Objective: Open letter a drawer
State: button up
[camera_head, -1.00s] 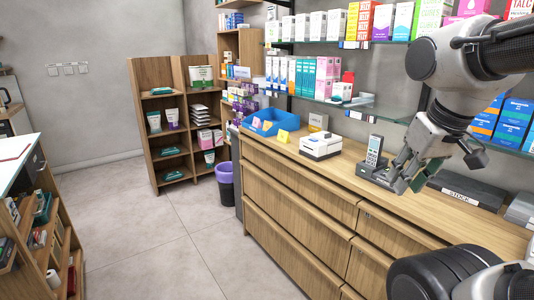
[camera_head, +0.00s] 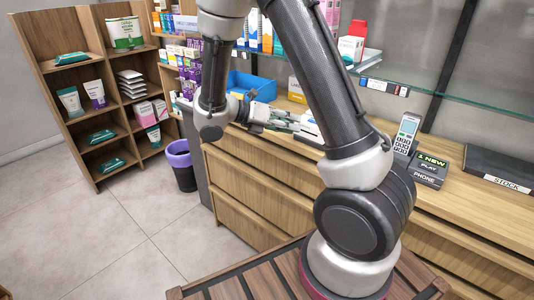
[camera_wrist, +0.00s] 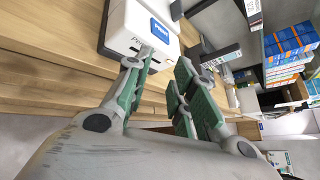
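The wooden counter has wide drawer fronts, with an upper drawer (camera_head: 245,171) and a lower drawer (camera_head: 240,217) at its left end. They look closed, and I can read no letter on them. My gripper (camera_head: 300,124) is above the counter's left part, beside the white printer. In the wrist view my gripper (camera_wrist: 167,62) has its two green-padded fingers apart with nothing between them. The white printer (camera_wrist: 140,28) is just beyond the fingertips. My arm hides part of the counter's front and top.
A phone (camera_head: 405,134) and a black "STOCK" box (camera_head: 500,168) are on the counter. A blue bin (camera_head: 252,86) is at its far left end. A purple-lined waste bin (camera_head: 180,160) and wooden shelves (camera_head: 88,82) stand at left. The tiled floor (camera_head: 110,240) in front is clear.

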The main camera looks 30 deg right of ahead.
jog(key=w+a+f+n+t+h, duration=0.3)
jog(key=w+a+f+n+t, duration=0.15)
jog(key=f+n, duration=0.3)
jog(key=n+t, duration=0.5)
jog(key=n, duration=0.4)
send_near(268, 151)
jog(key=d, duration=0.2)
jog(key=shift+n, duration=0.25)
jog(key=x, duration=0.7)
jog(key=shift+w, duration=0.45)
jog(key=shift+c, duration=0.4)
grip_shut()
